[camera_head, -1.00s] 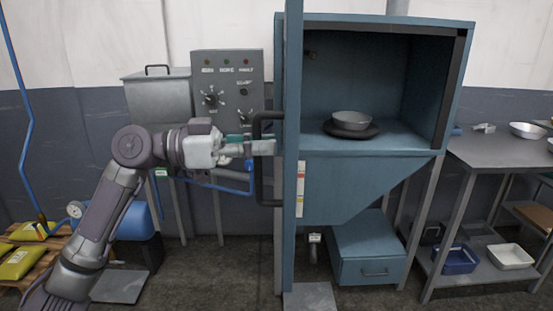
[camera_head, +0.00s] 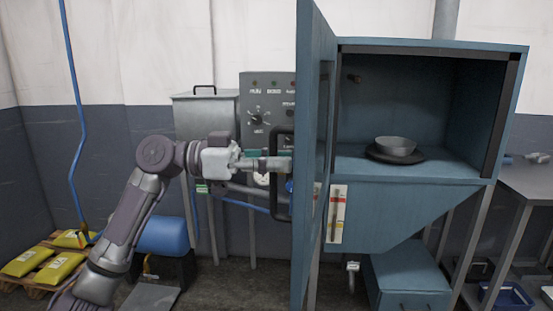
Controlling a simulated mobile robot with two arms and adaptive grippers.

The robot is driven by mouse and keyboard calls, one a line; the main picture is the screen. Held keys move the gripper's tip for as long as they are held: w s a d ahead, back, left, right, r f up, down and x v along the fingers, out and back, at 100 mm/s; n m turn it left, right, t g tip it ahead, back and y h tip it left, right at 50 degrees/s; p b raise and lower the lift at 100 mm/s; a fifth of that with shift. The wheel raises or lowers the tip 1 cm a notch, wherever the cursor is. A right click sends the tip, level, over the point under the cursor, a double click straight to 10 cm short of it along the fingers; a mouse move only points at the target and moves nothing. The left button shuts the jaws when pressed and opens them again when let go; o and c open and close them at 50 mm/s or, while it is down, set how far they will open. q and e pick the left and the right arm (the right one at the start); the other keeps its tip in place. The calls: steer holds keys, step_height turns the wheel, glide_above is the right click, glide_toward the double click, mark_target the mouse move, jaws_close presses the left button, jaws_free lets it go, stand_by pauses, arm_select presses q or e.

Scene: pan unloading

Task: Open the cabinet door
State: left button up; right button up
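The blue cabinet (camera_head: 420,182) stands with its front open. Its door (camera_head: 312,120) is swung far out on the left side, seen nearly edge-on with some of its inner face showing. The dark handle (camera_head: 280,205) is on the door's outer side, facing left. My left gripper (camera_head: 278,164) is at the handle's middle, its fingers crossing the bar and reaching close to the door. Whether the fingers are closed on the bar cannot be made out. My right gripper is not in view.
A bowl (camera_head: 396,145) sits on a dark round plate (camera_head: 379,155) inside the cabinet. A control panel (camera_head: 261,100) and grey box (camera_head: 206,122) stand behind my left arm. A metal table (camera_head: 533,182) is at the right. Yellow bags (camera_head: 58,268) lie at the lower left.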

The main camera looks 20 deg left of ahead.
arm_select(q)
steer(key=shift+o, duration=0.5)
steer(key=shift+r, duration=0.15)
steer(key=v, duration=1.2)
